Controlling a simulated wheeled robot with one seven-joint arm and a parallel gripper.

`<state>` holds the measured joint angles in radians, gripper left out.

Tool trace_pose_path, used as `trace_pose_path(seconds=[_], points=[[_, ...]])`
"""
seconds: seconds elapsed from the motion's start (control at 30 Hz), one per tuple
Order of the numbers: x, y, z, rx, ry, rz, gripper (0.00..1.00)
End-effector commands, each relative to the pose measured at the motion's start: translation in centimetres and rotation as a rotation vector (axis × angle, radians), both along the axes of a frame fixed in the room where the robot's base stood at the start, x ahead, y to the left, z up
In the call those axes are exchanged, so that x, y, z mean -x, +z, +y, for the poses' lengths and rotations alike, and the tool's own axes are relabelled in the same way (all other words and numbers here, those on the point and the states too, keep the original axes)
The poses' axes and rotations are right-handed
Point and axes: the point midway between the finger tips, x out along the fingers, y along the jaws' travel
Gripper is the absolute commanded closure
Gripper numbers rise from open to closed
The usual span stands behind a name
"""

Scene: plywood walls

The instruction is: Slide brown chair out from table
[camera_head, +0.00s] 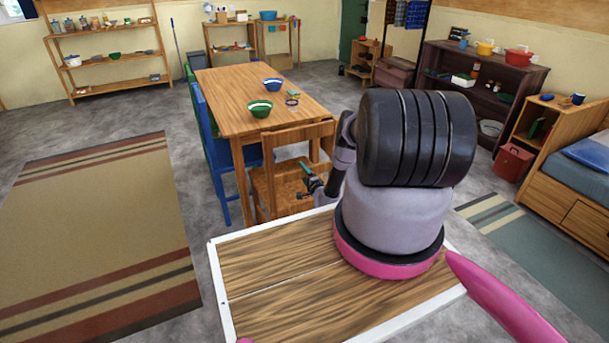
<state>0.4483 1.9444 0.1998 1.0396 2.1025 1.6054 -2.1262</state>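The brown wooden chair (265,184) stands at the near end of the wooden table (238,92). Its backrest faces me and its seat is partly under or close against the tabletop; my arm hides part of its right side. My gripper (305,183) is small in view, in front of the chair's seat, at the left end of my arm. Its two green-tipped fingers appear apart, with nothing seen between them. I cannot tell whether it touches the chair.
A blue chair (213,145) stands along the table's left side. Bowls, including a green one (260,109) and a blue one (273,84), sit on the table. A striped rug (100,220) lies left. Grey floor is clear between rug and table. A dark shelf (480,75) stands right.

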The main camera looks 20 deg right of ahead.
Motion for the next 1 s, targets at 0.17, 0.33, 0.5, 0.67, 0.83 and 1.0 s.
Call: trace_pose_path(seconds=[0.17,0.33,0.5,0.67,0.83,1.0], points=[[0.0,0.02,-0.01,0.0,0.0,0.0,1.0],[-0.01,0.05,-0.01,0.0,0.0,-0.001,1.0],[-0.02,0.07,-0.02,0.0,0.0,-0.001,1.0],[-0.03,0.08,-0.02,0.0,0.0,-0.002,1.0],[-0.03,0.1,-0.03,0.0,0.0,-0.002,1.0],[-0.04,0.11,-0.04,0.0,0.0,-0.002,1.0]])
